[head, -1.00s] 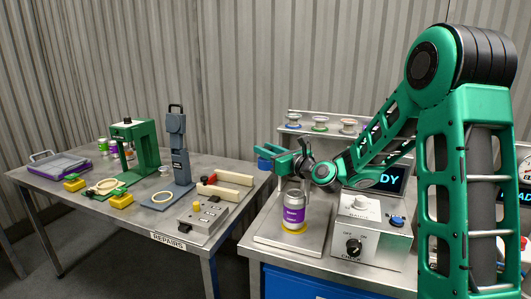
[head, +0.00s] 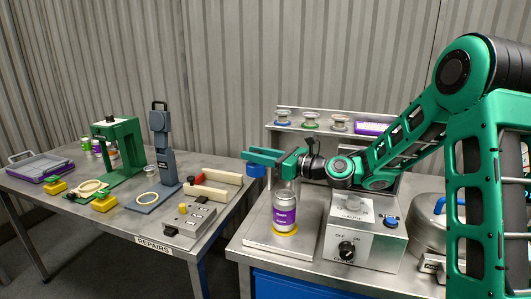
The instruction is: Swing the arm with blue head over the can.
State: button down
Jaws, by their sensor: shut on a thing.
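The can (head: 284,216) has a purple label and stands upright on the metal plate of the seamer at the front of the right bench. The blue head (head: 256,170) hangs to the upper left of the can in the picture, not above it. My gripper (head: 262,157) reaches in from the right with its green fingers pointing left, just above the blue head. It is shut on the arm with the blue head, though the fingers hide most of that arm and the contact itself.
A grey control box (head: 365,238) with a black knob and a blue button stands right of the can. A shelf (head: 297,128) with spools is behind. The repairs table (head: 150,225) on the left holds a green press (head: 122,150) and a blue-grey stand (head: 160,160).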

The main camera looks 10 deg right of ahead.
jog(key=shift+s+d+n+g+y, duration=0.2)
jog(key=shift+s+n+g+y, duration=0.1)
jog(key=shift+g, duration=0.1)
jog(key=c, duration=1.4)
grip_release()
jog(key=v, duration=1)
jog(key=shift+d, duration=0.3)
jog(key=shift+s+f, duration=0.1)
jog(key=shift+s, duration=0.05)
